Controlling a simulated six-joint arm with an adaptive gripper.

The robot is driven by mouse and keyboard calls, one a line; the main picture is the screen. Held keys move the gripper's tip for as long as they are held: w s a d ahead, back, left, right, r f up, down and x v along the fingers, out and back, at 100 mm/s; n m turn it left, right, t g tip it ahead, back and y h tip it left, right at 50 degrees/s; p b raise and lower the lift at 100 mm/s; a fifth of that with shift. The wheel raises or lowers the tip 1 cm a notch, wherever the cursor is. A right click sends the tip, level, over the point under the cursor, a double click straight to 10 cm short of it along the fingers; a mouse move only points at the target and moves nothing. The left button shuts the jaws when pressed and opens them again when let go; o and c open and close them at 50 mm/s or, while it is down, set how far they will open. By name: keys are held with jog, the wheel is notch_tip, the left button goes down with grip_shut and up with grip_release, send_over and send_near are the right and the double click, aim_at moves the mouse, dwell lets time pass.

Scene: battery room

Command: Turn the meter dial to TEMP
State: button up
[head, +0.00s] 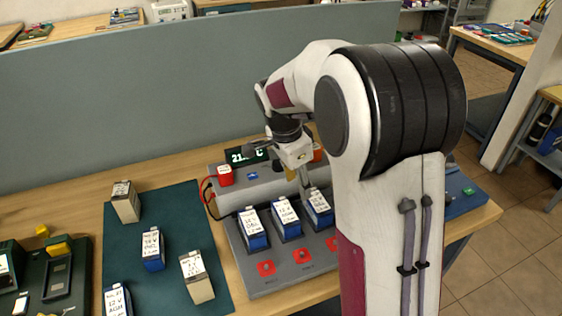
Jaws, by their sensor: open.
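My gripper (302,184) is open and points down over the back of the bench, just behind the row of batteries. Its fingers are small and partly hidden, and I cannot tell whether they touch anything.
Blue-and-white batteries (252,230) stand in a row on the bench, with red buttons (266,268) in front. A red block (225,175) and cables are at its left. Loose batteries stand on a green mat (131,272). A grey partition (140,98) rises behind the table.

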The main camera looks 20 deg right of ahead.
jog(key=s+m+y, duration=0.1)
jog(key=m+t+y, duration=0.5)
jog(key=m+t, duration=0.2)
jog(key=m, duration=0.6)
send_near(278, 163)
jog(key=shift+w+f, duration=0.2)
jog(key=shift+f, duration=0.1)
jog(key=shift+w+f, duration=0.1)
jog(key=shift+x, duration=3.75)
jog(key=c, duration=1.1)
